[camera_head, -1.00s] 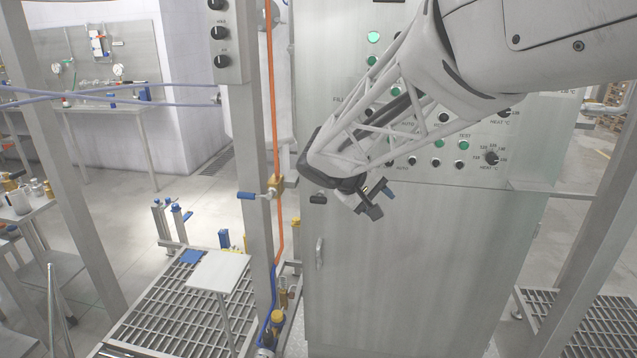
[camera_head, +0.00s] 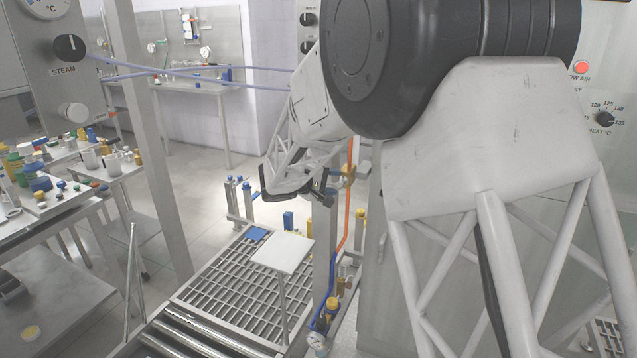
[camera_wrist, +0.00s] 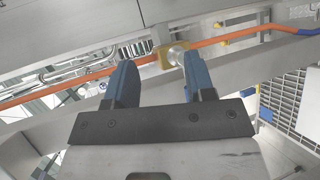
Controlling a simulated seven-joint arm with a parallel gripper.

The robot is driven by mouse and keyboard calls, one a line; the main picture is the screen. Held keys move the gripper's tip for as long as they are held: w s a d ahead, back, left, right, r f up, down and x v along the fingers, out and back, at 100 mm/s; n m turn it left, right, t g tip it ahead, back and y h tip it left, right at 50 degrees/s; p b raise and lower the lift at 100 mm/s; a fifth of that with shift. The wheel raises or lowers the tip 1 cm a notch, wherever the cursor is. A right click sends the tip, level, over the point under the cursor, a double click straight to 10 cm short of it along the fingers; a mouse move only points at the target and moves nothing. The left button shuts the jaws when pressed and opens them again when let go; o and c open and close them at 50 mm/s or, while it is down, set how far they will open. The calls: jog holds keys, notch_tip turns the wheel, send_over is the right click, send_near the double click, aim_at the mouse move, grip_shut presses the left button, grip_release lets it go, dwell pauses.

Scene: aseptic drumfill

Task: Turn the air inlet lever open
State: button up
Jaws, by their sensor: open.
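The air inlet valve is a brass body (camera_head: 349,173) on the orange pipe, behind my gripper (camera_head: 325,190) in the head view. In the wrist view, my gripper (camera_wrist: 160,72) is open, with its two blue fingers apart. The brass body (camera_wrist: 163,56) and its silver stem (camera_wrist: 178,53) show just beyond and between the fingertips, nearer the right finger. The lever's blue handle is hard to tell from the blue fingers, so I cannot tell whether it is touched or how it is turned.
The orange pipe (camera_wrist: 230,39) runs across behind the valve beside a steel post. Below stand a grated platform (camera_head: 215,290), a small white plate (camera_head: 283,252) on a stand and a blue hose (camera_head: 322,318). A steel cabinet is at right, partly hidden by my arm.

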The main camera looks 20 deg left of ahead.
jog(key=a+f+n+t+y, duration=0.1)
jog(key=a+f+n+t, duration=0.1)
jog(key=a, duration=0.8)
jog(key=shift+s+a+f+y, duration=0.2)
jog(key=shift+a+f+y, duration=0.15)
jog(key=shift+f, duration=0.5)
jog(key=shift+w, duration=0.1)
jog(key=shift+x, duration=3.85)
jog(key=shift+d+r, duration=0.1)
grip_shut()
